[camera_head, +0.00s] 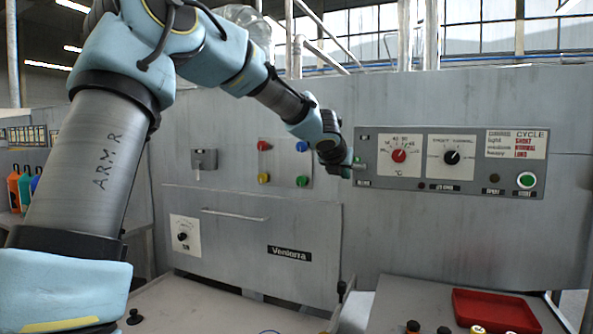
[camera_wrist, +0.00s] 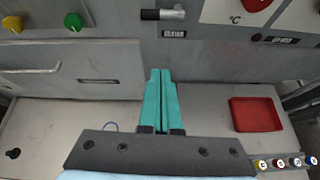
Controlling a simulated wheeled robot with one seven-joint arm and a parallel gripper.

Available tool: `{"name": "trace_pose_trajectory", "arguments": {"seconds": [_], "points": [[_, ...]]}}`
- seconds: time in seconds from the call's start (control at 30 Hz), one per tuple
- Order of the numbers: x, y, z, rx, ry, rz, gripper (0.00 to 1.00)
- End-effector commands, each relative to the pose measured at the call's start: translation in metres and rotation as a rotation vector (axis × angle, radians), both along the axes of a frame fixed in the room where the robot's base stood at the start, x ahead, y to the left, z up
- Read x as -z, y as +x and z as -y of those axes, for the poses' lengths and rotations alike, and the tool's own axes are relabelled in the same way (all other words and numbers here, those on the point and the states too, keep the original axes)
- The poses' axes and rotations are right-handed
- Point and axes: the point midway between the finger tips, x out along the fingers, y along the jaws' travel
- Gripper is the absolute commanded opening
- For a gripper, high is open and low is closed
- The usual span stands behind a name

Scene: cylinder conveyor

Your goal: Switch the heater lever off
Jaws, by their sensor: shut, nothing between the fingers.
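The lever (camera_wrist: 165,14) is a short horizontal handle with a black grip on its left and a metal part on its right. It is mounted on the grey control panel above a small dark label (camera_wrist: 174,33), too small to read. In the wrist view, my gripper (camera_wrist: 160,72) has its two teal fingers side by side, shut and empty, with the tips below the lever in the picture and apart from it. In the head view, my gripper (camera_head: 347,168) is at the left end of the control panel (camera_head: 420,190) and partly hides the lever area.
The panel carries a red dial (camera_head: 399,156), a black dial (camera_head: 452,157) and a green button (camera_head: 526,180). Coloured knobs (camera_head: 264,145) sit on a plate to the left. A drawer handle (camera_head: 236,215) sticks out below. A red tray (camera_head: 497,311) lies on the bench.

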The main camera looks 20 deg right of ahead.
Motion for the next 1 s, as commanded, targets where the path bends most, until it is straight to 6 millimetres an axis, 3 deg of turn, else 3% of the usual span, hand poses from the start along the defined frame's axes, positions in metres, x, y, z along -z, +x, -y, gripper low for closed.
{"name": "trace_pose_trajectory", "arguments": {"seconds": [0.57,1.0], "points": [[0.002,0.003,0.011,-0.023,-0.037,-0.039,0.0],[0.042,0.054,0.059,-0.023,-0.037,-0.04,0.0]]}}
